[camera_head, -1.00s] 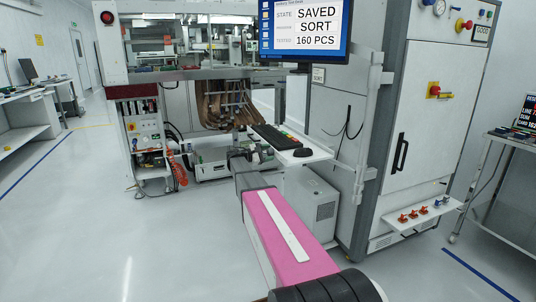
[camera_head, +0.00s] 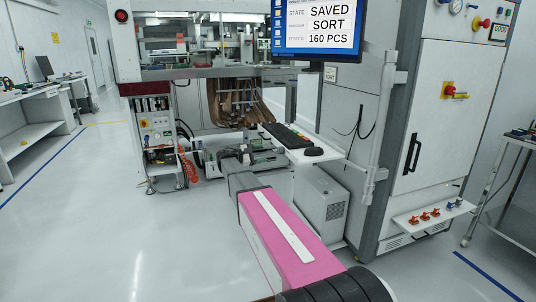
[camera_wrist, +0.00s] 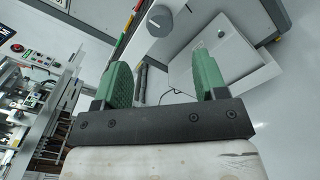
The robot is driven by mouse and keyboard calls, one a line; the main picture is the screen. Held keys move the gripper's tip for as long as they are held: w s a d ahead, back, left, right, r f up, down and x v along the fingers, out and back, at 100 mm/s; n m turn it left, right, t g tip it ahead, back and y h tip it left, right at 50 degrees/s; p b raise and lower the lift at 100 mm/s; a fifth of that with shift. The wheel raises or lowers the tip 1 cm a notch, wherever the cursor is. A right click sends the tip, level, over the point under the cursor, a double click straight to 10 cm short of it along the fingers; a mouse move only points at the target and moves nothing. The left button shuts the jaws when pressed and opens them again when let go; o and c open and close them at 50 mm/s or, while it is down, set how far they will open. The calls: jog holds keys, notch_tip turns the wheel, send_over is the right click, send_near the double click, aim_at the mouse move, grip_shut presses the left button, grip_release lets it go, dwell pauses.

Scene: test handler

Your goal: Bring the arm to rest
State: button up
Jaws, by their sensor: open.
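My gripper (camera_wrist: 163,78) has two green fingers standing well apart on a dark bar. It is open, and nothing shows between the fingers. In the head view, my pink arm reaches forward from the bottom, and my gripper (camera_head: 237,152) is small at its far end. It appears just left of the keyboard shelf, in front of the test handler (camera_head: 190,74). Its fingers are too small to make out there. I cannot tell its exact gap to the shelf.
A keyboard (camera_head: 286,136) and a mouse (camera_head: 314,152) lie on the shelf under a monitor (camera_head: 318,28). A white box (camera_head: 321,203) stands below. A tall grey cabinet (camera_head: 450,115) is at right, with a small shelf of orange and blue parts (camera_head: 424,215). Floor at left is clear.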

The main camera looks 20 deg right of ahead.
jog(key=shift+a, duration=0.5)
jog(key=s+a+f+m+y, duration=0.2)
jog(key=s+f+m+y, duration=0.2)
jog(key=s+f+y, duration=0.95)
jog(key=s+a+f+m+y, duration=0.2)
jog(key=s+a+f, duration=0.3)
jog(key=s, duration=0.5)
jog(key=s+a+f+m+y, duration=0.2)
jog(key=s+a+f, duration=0.3)
jog(key=s, duration=0.5)
jog(key=shift+a+f+m+g, duration=0.3)
jog(key=shift+f+m, duration=0.15)
jog(key=shift+m, duration=0.35)
jog(key=shift+y, duration=0.25)
